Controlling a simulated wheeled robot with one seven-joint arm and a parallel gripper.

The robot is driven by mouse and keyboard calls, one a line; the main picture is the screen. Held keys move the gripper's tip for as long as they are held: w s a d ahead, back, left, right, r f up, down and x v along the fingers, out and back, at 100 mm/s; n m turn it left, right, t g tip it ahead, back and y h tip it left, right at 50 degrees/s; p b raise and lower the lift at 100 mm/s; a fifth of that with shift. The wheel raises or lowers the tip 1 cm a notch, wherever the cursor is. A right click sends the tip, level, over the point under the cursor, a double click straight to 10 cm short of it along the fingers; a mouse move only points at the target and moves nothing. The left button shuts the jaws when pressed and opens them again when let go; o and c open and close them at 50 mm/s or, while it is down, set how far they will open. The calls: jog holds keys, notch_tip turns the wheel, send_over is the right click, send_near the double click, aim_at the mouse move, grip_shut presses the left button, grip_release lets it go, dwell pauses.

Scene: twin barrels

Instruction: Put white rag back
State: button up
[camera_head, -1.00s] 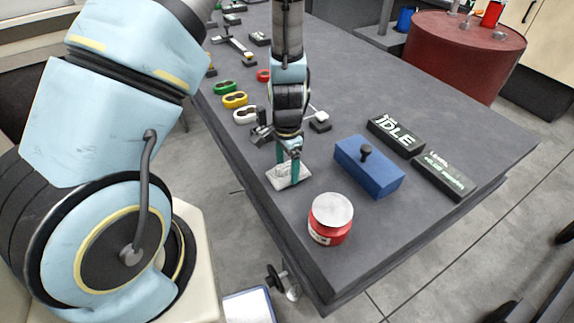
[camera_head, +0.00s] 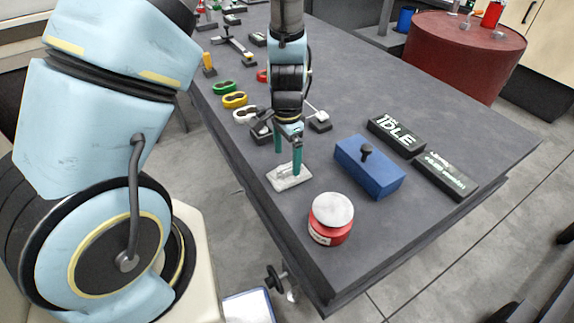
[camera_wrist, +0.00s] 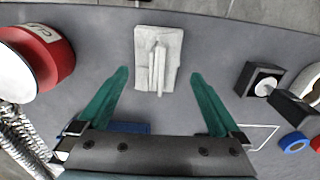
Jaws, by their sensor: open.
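The white rag (camera_head: 290,178) lies flat on the dark table near its left edge, with a raised fold along its middle. It also shows at the top centre of the wrist view (camera_wrist: 158,58). My gripper (camera_head: 288,160) is open and empty, its two green fingers pointing down just above and behind the rag. In the wrist view my gripper (camera_wrist: 158,85) has its fingers spread wide, with the rag beyond and between the tips, apart from both.
A red can with a pale lid (camera_head: 331,218) stands near the table corner. A blue box with a black knob (camera_head: 369,166) and black display blocks (camera_head: 396,136) are to the right. Green, yellow and white rings (camera_head: 235,100) lie behind. A red barrel (camera_head: 465,50) stands beyond.

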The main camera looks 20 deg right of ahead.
aim_at(287, 165)
notch_tip(287, 165, up, 8)
jog(key=shift+b, duration=0.35)
jog(key=a+r+n, duration=0.3)
jog(key=a+n, duration=0.2)
jog(key=a, duration=0.3)
jog(key=a+r+n+t, duration=0.1)
jog(key=a+r+n, duration=0.2)
jog(key=a, duration=0.5)
jog(key=w+a+r+n, duration=0.1)
jog(key=a+r+n, duration=0.2)
jog(key=a+n, duration=0.3)
jog(key=a, duration=0.3)
jog(key=shift+n+t, duration=0.3)
